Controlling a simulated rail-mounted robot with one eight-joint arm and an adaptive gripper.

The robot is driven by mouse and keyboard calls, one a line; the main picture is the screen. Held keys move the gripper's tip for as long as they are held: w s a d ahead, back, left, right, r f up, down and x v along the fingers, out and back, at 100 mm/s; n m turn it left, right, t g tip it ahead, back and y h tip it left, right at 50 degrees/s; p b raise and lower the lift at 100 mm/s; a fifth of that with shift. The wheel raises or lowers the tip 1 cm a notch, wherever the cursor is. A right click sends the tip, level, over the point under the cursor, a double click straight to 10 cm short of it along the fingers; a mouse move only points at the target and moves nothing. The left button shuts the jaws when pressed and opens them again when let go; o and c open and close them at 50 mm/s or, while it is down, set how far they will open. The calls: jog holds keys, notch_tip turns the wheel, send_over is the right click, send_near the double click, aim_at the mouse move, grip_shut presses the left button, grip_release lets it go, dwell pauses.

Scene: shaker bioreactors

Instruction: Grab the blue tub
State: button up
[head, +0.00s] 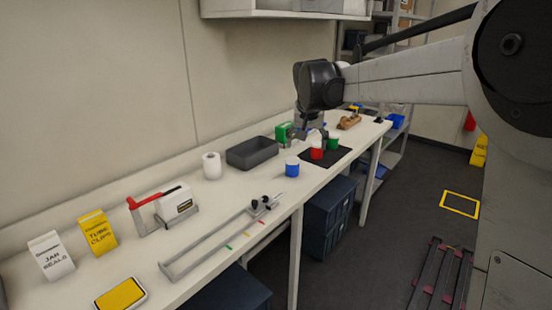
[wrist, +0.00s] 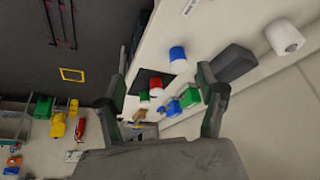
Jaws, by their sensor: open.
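The blue tub (head: 292,169) is a small cylinder with a white part, standing on the white bench near its front edge, left of a dark mat. In the wrist view the blue tub (wrist: 177,58) shows between my two fingers, toward the top. My gripper (head: 310,129) is over the bench, above and slightly right of the tub in the head view. In the wrist view my gripper (wrist: 165,70) has its fingers spread wide with nothing held between them. The tub stands apart from the fingers.
A red tub (head: 317,152) and a green tub (head: 333,144) stand at the dark mat (head: 338,155), right of the blue tub. A grey bin (head: 252,152) and a paper roll (head: 211,166) stand behind it. A metal rail fixture (head: 215,238) lies front left.

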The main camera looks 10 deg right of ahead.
jog(key=w+f+p, duration=0.2)
jog(key=w, duration=0.7)
jog(key=m+p, duration=0.1)
jog(key=p, duration=0.1)
send_near(292, 160)
jog(key=shift+g+h, duration=0.4)
jog(key=x, duration=0.7)
jog(key=shift+a+f+p, duration=0.2)
jog(key=shift+p, duration=0.1)
jog(key=shift+w+p+x, duration=0.15)
jog(key=shift+p+x, duration=0.05)
jog(key=shift+x, duration=0.75)
jog(key=shift+w+p+x, duration=0.15)
jog(key=shift+p+x, duration=0.05)
jog(key=shift+x, duration=0.75)
jog(key=shift+w+f, duration=0.25)
jog(key=shift+f, duration=0.35)
jog(key=c, duration=1.4)
jog(key=shift+r, duration=0.1)
